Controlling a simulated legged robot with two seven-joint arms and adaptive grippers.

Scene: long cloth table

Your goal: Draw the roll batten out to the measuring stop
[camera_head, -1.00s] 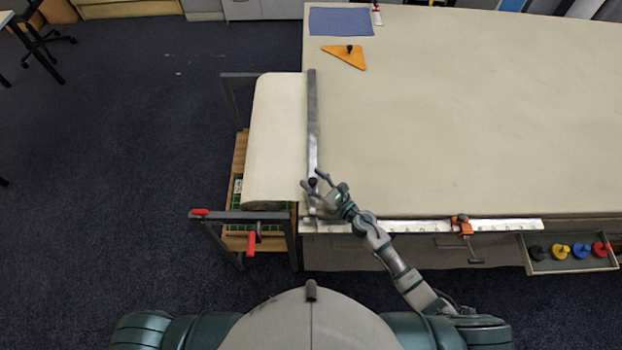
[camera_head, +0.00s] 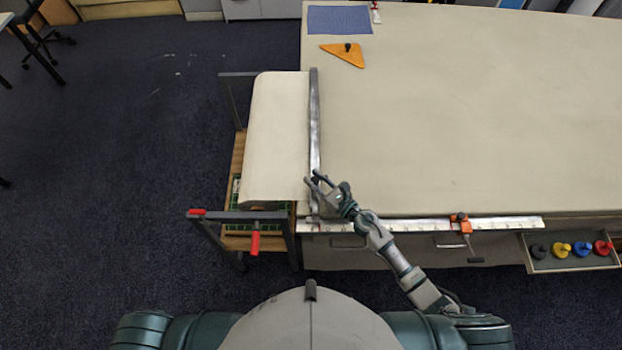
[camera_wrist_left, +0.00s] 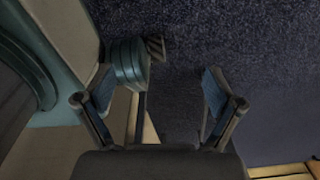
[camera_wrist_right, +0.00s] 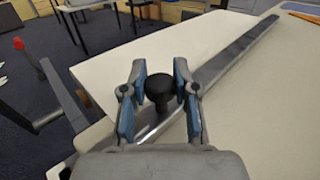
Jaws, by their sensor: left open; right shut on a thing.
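The batten (camera_head: 314,125) is a long grey metal bar at the front edge of the cream cloth roll (camera_head: 275,140), at the table's left end. My right gripper (camera_head: 318,181) is at the batten's near end. In the right wrist view, my right gripper's fingers (camera_wrist_right: 160,92) are shut on the batten's black knob (camera_wrist_right: 160,86). The measuring stop (camera_head: 461,222) is an orange clamp on the ruler (camera_head: 400,225), well to the right of the batten. My left gripper (camera_wrist_left: 165,100) is open and empty in the left wrist view, and is outside the head view.
The roll's stand has a red-handled crank (camera_head: 255,244). An orange triangle (camera_head: 343,54) and a blue mat (camera_head: 340,20) lie at the table's far left. A tray (camera_head: 570,263) of coloured knobs hangs front right. The cloth between batten and stop is clear.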

